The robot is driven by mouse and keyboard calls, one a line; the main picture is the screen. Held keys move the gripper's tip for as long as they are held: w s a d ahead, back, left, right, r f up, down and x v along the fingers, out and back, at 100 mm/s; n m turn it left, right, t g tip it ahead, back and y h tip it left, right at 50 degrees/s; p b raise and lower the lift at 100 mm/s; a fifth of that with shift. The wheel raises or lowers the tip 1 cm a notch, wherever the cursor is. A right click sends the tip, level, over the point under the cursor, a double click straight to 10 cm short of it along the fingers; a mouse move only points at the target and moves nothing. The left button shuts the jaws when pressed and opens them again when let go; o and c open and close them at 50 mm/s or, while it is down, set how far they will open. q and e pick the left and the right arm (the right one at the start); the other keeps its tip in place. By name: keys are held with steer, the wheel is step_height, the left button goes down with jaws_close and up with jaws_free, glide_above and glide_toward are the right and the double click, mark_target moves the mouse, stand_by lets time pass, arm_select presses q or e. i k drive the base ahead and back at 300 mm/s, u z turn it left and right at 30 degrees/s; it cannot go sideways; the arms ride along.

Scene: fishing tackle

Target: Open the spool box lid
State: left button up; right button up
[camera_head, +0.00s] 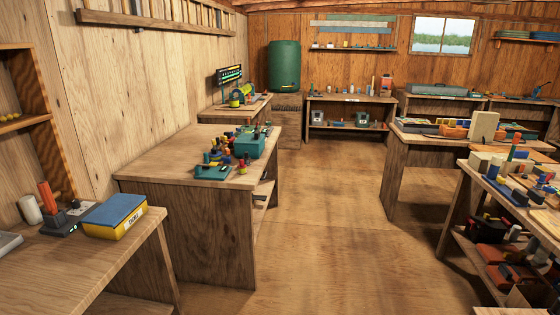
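I cannot tell for sure which thing is the spool box. A long grey-green case (437,90) lies on a far bench at the back right. Neither of my grippers is in view.
The near left bench (60,270) also holds an orange and black item and a white roll. The middle table (165,168) and the right benches (395,160) flank a clear wooden floor (320,225). A green barrel (284,66) stands at the back.

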mark_target(245, 138)
steer(key=z, duration=0.35)
steer(key=i, duration=3.25)
steer(key=z, duration=0.05)
